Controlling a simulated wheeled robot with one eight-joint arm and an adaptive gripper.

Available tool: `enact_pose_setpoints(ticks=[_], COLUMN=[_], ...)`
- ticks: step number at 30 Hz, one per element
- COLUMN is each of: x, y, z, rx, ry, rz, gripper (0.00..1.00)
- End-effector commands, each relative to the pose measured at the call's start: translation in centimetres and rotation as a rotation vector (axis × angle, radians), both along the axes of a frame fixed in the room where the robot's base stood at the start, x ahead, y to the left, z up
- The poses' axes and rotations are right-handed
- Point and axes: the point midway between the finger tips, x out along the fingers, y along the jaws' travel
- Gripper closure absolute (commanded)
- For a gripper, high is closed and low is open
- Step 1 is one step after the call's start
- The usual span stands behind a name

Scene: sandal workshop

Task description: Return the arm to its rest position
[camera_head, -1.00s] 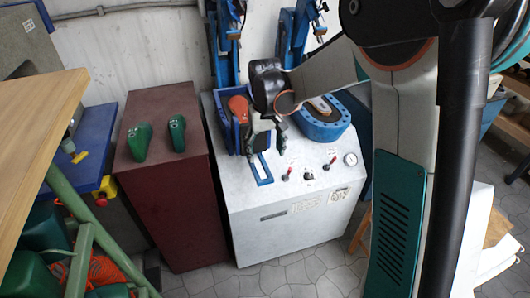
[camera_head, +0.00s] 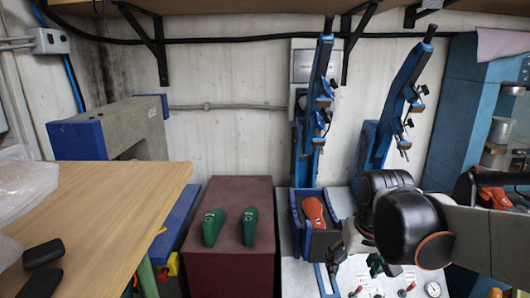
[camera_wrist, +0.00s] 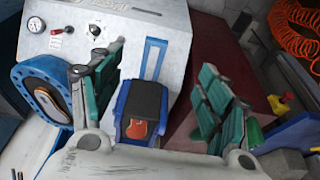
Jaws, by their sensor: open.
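My arm's dark wrist (camera_head: 408,225) is at the right of the head view, above the white machine (camera_head: 298,275). My gripper (camera_head: 356,260) hangs below the wrist, just right of a blue holder (camera_head: 297,222) with an orange-red last (camera_head: 314,212) in it. In the wrist view my gripper (camera_wrist: 162,75) has its two green-padded fingers wide apart, with nothing between the pads. The blue holder (camera_wrist: 123,97) with the orange last (camera_wrist: 137,130) shows beyond and between the fingers. My gripper looks clear of the machine, though the exact gap is hard to tell.
Two green lasts (camera_head: 213,228) stand on a dark red cabinet (camera_head: 233,272). A wooden table (camera_head: 95,225) is at the left. Blue upright tools (camera_head: 390,105) stand by the wall behind my arm. The wrist view shows a blue oval mould (camera_wrist: 28,92) and orange hose (camera_wrist: 290,25).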

Motion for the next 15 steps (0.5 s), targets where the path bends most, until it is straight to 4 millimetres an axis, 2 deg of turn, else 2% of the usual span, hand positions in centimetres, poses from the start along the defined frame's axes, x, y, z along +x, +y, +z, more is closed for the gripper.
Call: enact_pose_setpoints(ticks=[1,6,15], x=[-1.3,-5.0,-10.7], y=[0.0,0.1,0.1], z=[0.4,1.4,1.3], rx=[0.0,0.0,0.001], ry=[-0.023,-0.11,-0.256], rz=[0.0,0.0,0.0], gripper=[0.3,0.3,0.3])
